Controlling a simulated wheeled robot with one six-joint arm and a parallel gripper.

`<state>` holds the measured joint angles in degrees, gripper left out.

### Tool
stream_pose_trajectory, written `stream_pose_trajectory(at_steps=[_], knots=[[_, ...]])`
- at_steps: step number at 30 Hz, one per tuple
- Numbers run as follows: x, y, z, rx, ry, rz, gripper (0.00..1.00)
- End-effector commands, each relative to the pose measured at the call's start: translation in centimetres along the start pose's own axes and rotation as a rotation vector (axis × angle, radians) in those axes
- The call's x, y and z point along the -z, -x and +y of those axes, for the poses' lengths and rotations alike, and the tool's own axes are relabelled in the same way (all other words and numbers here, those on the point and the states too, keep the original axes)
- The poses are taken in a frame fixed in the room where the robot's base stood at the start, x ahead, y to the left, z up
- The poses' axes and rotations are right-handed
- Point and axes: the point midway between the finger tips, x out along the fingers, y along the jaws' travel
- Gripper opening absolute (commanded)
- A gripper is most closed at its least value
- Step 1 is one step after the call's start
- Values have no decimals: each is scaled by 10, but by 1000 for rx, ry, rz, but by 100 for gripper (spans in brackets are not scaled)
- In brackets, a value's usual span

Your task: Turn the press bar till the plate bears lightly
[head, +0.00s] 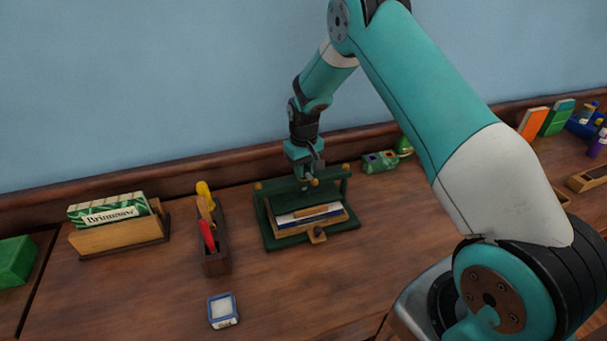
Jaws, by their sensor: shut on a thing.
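A green press (268,235) stands on the wooden top near the middle, with a green crossbeam between two posts. Under the beam lie a wooden frame or board and a white-and-blue layer on the green base. A small wooden block with a dark centre sits at the base's front edge. My gripper (305,178) reaches down from above to the middle of the crossbeam and is shut on the press bar, of which a brass-coloured knob (314,182) shows. The fingers hide most of the bar. I cannot tell whether the plate touches what lies below it.
A tool caddy (216,262) with red and yellow handles stands left of the press. A wooden holder (120,238) with a green box is further left. A green object (380,162) stands behind right. Bare wood lies before the press.

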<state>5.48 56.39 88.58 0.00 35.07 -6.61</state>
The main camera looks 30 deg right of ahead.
Motion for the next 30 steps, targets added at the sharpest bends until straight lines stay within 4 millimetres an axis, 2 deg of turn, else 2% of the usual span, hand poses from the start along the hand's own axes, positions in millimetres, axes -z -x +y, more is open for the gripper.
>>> stream_pose_trajectory(at_steps=[21, 30], knots=[[1, 0, 0, 0, -673, 3, 0], [1, 1, 0, 1, -889, 4, 0]])
